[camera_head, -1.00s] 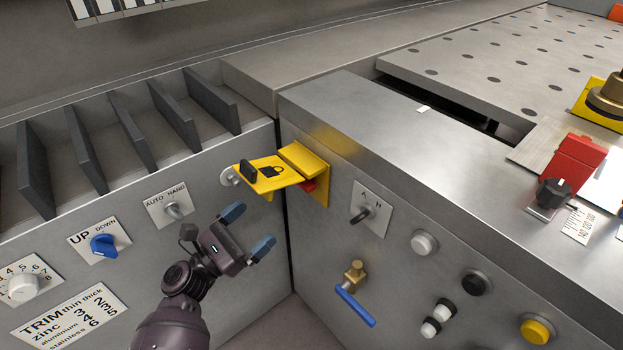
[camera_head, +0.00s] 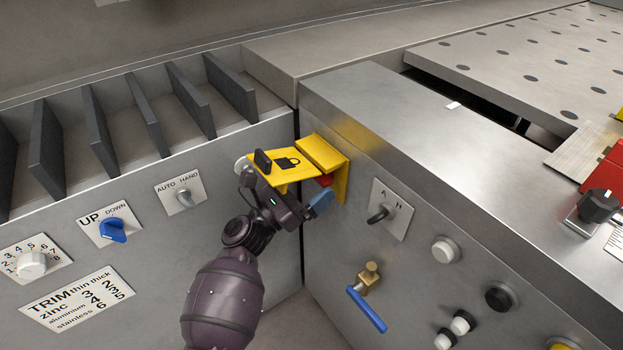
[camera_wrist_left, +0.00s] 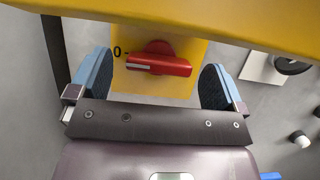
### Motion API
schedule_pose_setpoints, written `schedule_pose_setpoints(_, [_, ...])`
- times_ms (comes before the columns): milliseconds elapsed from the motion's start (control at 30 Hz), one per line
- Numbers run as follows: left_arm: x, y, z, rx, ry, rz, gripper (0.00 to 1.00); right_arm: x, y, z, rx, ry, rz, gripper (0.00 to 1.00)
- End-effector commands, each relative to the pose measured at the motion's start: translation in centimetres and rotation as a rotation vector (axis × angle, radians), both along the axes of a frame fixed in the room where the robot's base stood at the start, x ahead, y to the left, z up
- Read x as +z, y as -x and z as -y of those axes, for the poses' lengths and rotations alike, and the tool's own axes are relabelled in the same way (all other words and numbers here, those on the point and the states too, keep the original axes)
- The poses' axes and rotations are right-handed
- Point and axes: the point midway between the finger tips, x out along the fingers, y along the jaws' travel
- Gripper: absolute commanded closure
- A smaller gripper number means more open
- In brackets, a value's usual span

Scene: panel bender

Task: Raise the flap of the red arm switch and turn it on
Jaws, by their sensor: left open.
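The yellow flap (camera_head: 296,172) with a padlock symbol stands out nearly level from its yellow mount. Below it the red arm switch (camera_head: 325,181) shows only as a small red bit. In the left wrist view the red switch (camera_wrist_left: 160,65) lies level on a yellow plate, its white mark toward the printed 0. The flap's underside (camera_wrist_left: 200,18) crosses the top of that view. My left gripper (camera_head: 285,187) is open under the flap, one blue fingertip hidden there. In the wrist view its fingers (camera_wrist_left: 155,80) are apart, one to each side of the switch, with nothing held.
A black selector marked A and H (camera_head: 380,213) and a blue-handled brass valve (camera_head: 368,308) sit right of and below the flap. The AUTO/HAND switch (camera_head: 184,198) and blue UP/DOWN knob (camera_head: 113,231) are on the left panel. Dark upright dividers (camera_head: 190,98) stand above it.

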Motion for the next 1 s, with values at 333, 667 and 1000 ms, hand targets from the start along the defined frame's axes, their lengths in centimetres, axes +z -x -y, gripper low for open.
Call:
schedule_pose_setpoints(333, [0.32, -0.45, 0.66, -0.001, -0.001, 0.0, 0.04, -0.03, -0.03, 0.0, 0.001, 0.001, 0.001, 1.0])
schedule_pose_setpoints(667, [0.32, -0.44, 0.64, -0.001, -0.002, 0.0, 0.41, 0.07, -0.09, -0.01, 0.002, 0.001, 0.003, 1.0])
schedule_pose_setpoints(1000, [0.09, -0.43, 0.62, 0.0, -0.018, 0.022, 0.53, -0.29, 0.1, -0.04, 0.003, 0.004, -0.004, 1.0])
